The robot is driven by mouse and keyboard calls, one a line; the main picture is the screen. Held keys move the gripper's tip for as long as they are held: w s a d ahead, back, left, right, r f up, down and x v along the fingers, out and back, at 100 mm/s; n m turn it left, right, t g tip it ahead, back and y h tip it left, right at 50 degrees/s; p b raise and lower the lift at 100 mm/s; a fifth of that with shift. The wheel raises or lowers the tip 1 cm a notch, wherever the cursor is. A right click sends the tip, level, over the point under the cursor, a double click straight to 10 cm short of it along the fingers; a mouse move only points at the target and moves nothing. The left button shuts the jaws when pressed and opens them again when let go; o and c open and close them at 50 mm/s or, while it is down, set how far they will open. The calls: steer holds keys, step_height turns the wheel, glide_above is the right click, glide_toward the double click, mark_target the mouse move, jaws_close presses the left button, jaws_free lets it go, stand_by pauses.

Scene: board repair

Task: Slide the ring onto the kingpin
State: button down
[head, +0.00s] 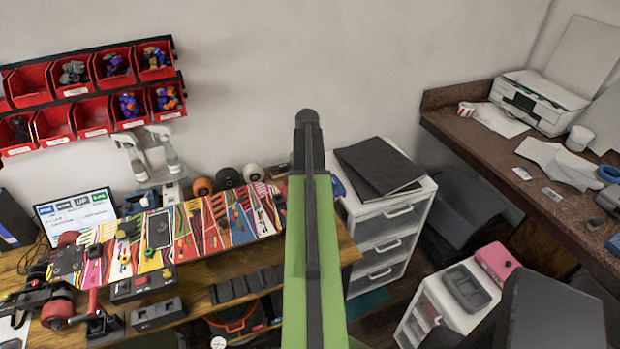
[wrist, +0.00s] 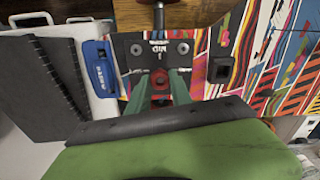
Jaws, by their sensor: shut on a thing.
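My gripper (wrist: 160,87) shows in the wrist view, its two green fingers closed on a small red ring (wrist: 160,86) with a dark centre. Just beyond the fingers is a dark block (wrist: 160,60) marked "MID", with a round fitting on each side. An upright metal rod (wrist: 158,17) shows at the top edge behind the block; I cannot tell whether it is the kingpin. The ring appears apart from this rod. In the head view my arm hides the gripper and the ring.
A colourful patterned board (head: 190,235) lies on the wooden bench, with a red-wheeled truck (head: 62,305) at its left. Dark holders (head: 158,313) stand in front of it. A white drawer unit (head: 385,235) is to the right. Red bins (head: 92,117) hang on the wall.

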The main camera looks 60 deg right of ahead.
steer(key=shift+f, duration=0.1)
steer(key=shift+f+b, duration=0.9)
steer(key=shift+b, duration=0.1)
steer(key=shift+f+b, duration=0.5)
steer(key=shift+f, duration=0.2)
stand_by(0.9)
steer(key=c, duration=1.1)
jaws_free()
steer(key=shift+c, duration=0.9)
